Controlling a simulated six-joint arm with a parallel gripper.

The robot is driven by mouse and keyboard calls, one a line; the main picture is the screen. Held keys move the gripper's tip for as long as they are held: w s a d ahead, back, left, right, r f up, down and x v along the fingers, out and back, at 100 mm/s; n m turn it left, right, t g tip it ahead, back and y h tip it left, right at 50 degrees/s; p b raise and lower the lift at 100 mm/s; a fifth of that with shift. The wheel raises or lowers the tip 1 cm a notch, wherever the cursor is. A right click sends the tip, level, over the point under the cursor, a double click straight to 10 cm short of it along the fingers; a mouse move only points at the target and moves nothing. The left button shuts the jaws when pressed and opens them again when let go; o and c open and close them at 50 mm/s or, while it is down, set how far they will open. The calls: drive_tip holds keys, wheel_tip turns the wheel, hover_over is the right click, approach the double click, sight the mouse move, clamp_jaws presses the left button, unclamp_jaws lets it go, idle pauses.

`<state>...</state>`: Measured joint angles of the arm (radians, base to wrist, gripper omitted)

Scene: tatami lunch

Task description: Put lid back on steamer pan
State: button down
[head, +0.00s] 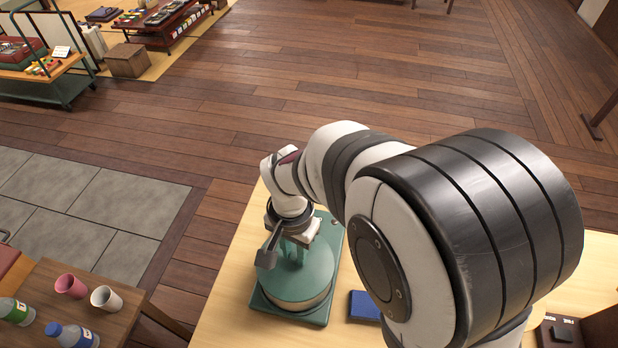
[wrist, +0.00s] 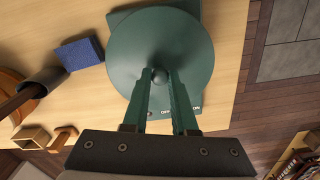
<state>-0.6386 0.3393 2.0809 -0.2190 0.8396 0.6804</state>
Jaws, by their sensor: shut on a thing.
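The green round lid (head: 302,278) is over the steamer pan (head: 305,304), whose pale side shows below it in the head view. The pan stands on a green base (head: 318,320) on the light wood table. In the wrist view the lid (wrist: 180,50) looks round and level, with a dark knob (wrist: 160,76) at its middle. My gripper (wrist: 160,84) has its two green fingers shut on that knob. In the head view my gripper (head: 296,248) points down over the lid. I cannot tell whether the lid's edge touches the pan all round.
A blue block (head: 364,305) lies right of the base. In the wrist view a dark cylinder (wrist: 42,82) and small wooden pieces (wrist: 64,137) are at the left. A side table (head: 120,325) with cups and bottles stands at the left. Bare table lies left of the base.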

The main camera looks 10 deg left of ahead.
idle(0.4)
drive_tip(key=shift+c, duration=0.7)
unclamp_jaws()
drive_tip(key=shift+r, duration=0.1)
drive_tip(key=shift+r, duration=3.45)
clamp_jaws()
